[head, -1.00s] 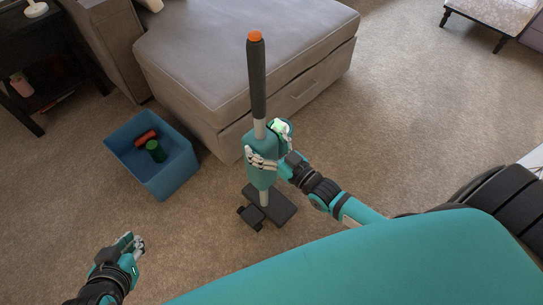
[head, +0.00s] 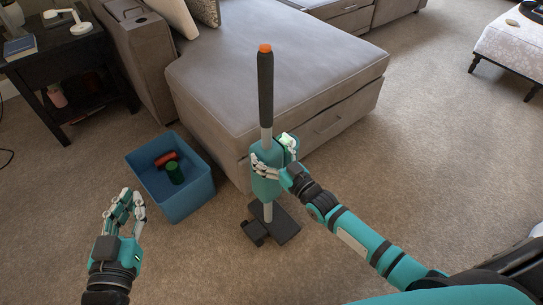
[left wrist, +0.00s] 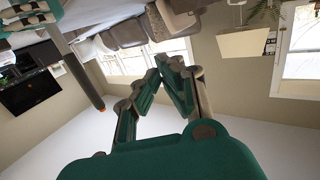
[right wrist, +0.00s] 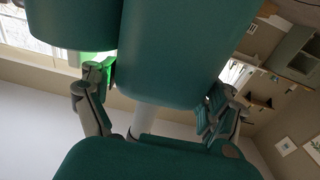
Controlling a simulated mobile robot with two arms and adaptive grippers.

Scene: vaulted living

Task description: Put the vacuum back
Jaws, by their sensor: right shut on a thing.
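The stick vacuum (head: 265,188) stands upright on the carpet in the head view. It has a dark handle with an orange tip, a teal body and a dark floor head (head: 272,224). My right gripper (head: 268,167) is shut on the teal body; its fingers also show on both sides of the body in the right wrist view (right wrist: 150,100). My left gripper (head: 127,200) is empty over bare carpet at the lower left. Its fingertips come close together in the left wrist view (left wrist: 172,68), but their gap is unclear. No dock for the vacuum is clearly seen.
A blue bin (head: 187,197) with a red and a green item stands left of the vacuum. A grey sofa (head: 250,75) is close behind it. A dark side table (head: 60,65) is at the far left. Carpet at right is open, with a patterned ottoman (head: 510,45) beyond.

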